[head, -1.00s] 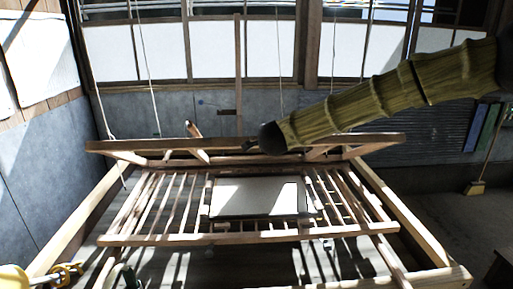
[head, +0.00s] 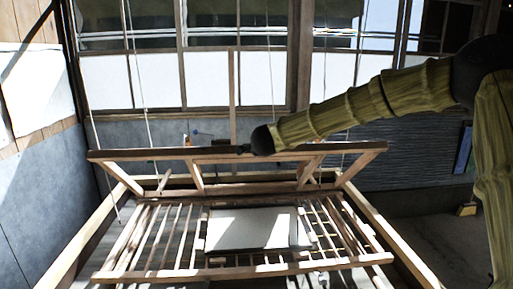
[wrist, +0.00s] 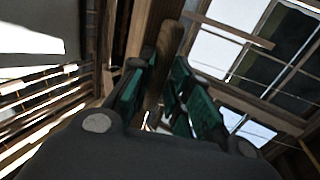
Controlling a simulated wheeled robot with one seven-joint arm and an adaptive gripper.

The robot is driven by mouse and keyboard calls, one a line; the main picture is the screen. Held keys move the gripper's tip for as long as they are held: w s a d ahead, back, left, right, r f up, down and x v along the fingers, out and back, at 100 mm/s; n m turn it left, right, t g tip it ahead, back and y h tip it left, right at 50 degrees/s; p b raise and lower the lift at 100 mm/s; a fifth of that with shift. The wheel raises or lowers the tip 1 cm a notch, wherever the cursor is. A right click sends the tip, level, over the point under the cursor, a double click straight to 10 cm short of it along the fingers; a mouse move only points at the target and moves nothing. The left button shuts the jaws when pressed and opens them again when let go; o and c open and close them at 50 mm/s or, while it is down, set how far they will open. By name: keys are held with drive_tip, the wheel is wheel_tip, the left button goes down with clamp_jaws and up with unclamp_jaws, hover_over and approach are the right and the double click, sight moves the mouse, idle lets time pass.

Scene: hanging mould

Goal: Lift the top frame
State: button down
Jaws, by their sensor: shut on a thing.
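The top frame (head: 220,153) is a long wooden bar with slanting struts, tilted up at the back of the slatted wooden mould (head: 245,270) in the head view. My gripper (head: 246,149) meets the bar right of its middle, and my arm comes in from the right. In the wrist view my gripper (wrist: 162,85) has its green-lined fingers on either side of a wooden bar of the top frame (wrist: 166,55) and is shut on it. The exact contact is dark in the head view.
A pale sheet (head: 235,232) lies in the middle of the slats. Thin cords (head: 139,80) hang from above at the left and right. A window wall (head: 210,80) stands behind, with a grey wall (head: 30,190) at left. The floor at right is mostly open.

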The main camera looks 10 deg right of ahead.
drive_tip(key=c, duration=1.4)
unclamp_jaws()
drive_tip(key=v, duration=1.2)
